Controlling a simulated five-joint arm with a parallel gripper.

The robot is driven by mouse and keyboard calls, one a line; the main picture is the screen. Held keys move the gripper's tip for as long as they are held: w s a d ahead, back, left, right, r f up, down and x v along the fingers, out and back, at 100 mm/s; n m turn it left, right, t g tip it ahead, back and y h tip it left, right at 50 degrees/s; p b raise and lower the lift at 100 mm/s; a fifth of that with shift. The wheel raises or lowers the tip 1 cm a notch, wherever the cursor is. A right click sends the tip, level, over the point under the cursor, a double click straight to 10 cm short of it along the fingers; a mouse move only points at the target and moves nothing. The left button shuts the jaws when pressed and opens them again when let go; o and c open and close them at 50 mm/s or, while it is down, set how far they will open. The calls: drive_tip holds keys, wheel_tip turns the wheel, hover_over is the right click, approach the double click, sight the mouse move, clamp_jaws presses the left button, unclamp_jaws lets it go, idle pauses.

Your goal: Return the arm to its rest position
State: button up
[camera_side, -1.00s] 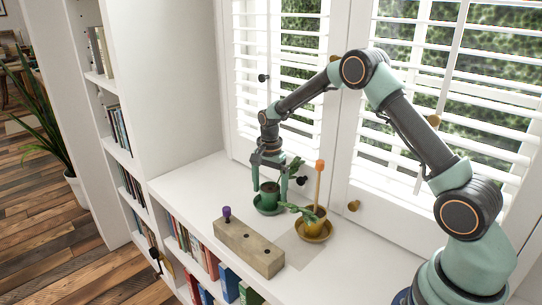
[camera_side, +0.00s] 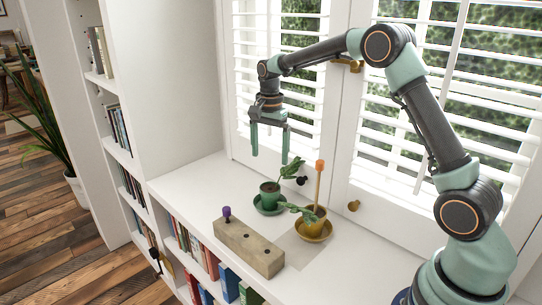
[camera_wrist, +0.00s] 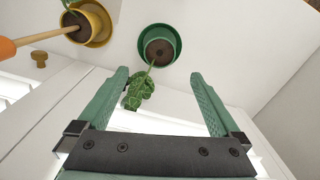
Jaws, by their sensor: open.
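My gripper (camera_side: 269,146) is open and empty, its two green fingers pointing down in the air above the white shelf top (camera_side: 190,200). In the wrist view my gripper (camera_wrist: 160,85) shows its spread fingers with nothing held between them. The green pot (camera_side: 270,193) with a leafy plant stands upright in a green saucer below the gripper, apart from it. In the wrist view the green pot (camera_wrist: 160,47) lies beyond the fingertips, and a leaf (camera_wrist: 140,92) shows between the fingers.
A yellow pot (camera_side: 314,220) with an orange-handled stick (camera_side: 319,170) stands in its saucer to the right. A wooden block (camera_side: 249,246) with holes and a purple-topped peg (camera_side: 227,212) lies in front. Shuttered windows (camera_side: 285,70) stand close behind. Open shelf top lies at left.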

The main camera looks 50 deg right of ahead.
drive_tip(key=s+a+r+n+t, duration=0.25)
drive_tip(key=s+r+n, duration=0.25)
drive_tip(key=s, duration=0.3)
drive_tip(key=s+a+r+n+t, duration=0.2)
drive_tip(key=s+a+r+n, duration=0.2)
drive_tip(key=s+r+n, duration=0.25)
drive_tip(key=s+a+f+n+t, duration=0.1)
drive_tip(key=s+f+n, duration=0.1)
drive_tip(key=s, duration=0.5)
drive_tip(key=shift+f+n, duration=0.35)
drive_tip(key=shift+n, duration=0.5)
drive_tip(key=shift+a, duration=0.1)
